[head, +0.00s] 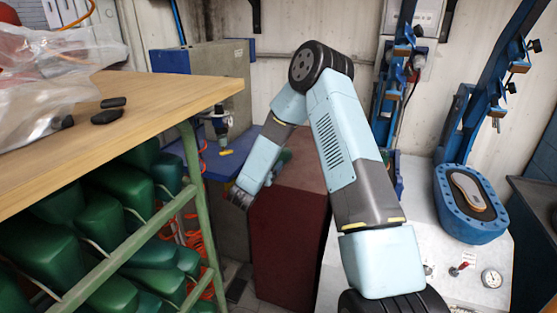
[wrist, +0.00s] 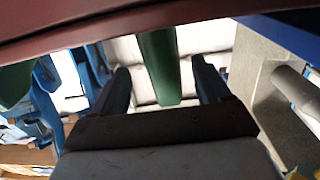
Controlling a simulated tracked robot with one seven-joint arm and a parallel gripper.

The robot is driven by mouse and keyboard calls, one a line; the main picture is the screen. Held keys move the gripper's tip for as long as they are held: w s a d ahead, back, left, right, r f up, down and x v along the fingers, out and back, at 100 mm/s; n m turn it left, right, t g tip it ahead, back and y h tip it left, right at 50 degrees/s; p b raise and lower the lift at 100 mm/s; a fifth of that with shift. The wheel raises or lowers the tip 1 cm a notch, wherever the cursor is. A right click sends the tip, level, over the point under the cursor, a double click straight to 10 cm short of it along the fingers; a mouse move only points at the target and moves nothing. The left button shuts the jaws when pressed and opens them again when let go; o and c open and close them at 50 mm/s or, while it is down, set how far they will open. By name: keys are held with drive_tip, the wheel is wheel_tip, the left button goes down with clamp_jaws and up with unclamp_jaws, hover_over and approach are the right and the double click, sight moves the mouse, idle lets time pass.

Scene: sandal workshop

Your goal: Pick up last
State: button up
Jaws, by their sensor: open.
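Several dark green lasts (head: 85,215) lie on the rack under the wooden table at the left of the head view. My gripper (head: 240,198) points down, to the right of the rack, small and partly unclear there. In the wrist view my gripper (wrist: 160,72) is open, its two dark fingers apart. A long green piece (wrist: 157,48) shows between the fingers; I cannot tell whether it is a last or a rack bar, or whether it is beyond them. Another green shape (wrist: 14,85) is at the left edge.
The wooden table (head: 150,95) carries a plastic bag (head: 55,70) and small black pieces (head: 108,116). A dark red cabinet (head: 290,235) stands right of my gripper. A blue machine (head: 470,215) holding a sole-like piece (head: 466,190) stands on the white bench at right.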

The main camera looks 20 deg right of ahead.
drive_tip(key=shift+r+x, duration=0.2)
drive_tip(key=shift+x, duration=1.05)
drive_tip(key=shift+r+x, duration=0.15)
drive_tip(key=shift+x, duration=1.1)
drive_tip(key=shift+a, duration=0.15)
drive_tip(key=shift+c, duration=0.3)
drive_tip(key=shift+w, duration=0.1)
drive_tip(key=c, duration=1)
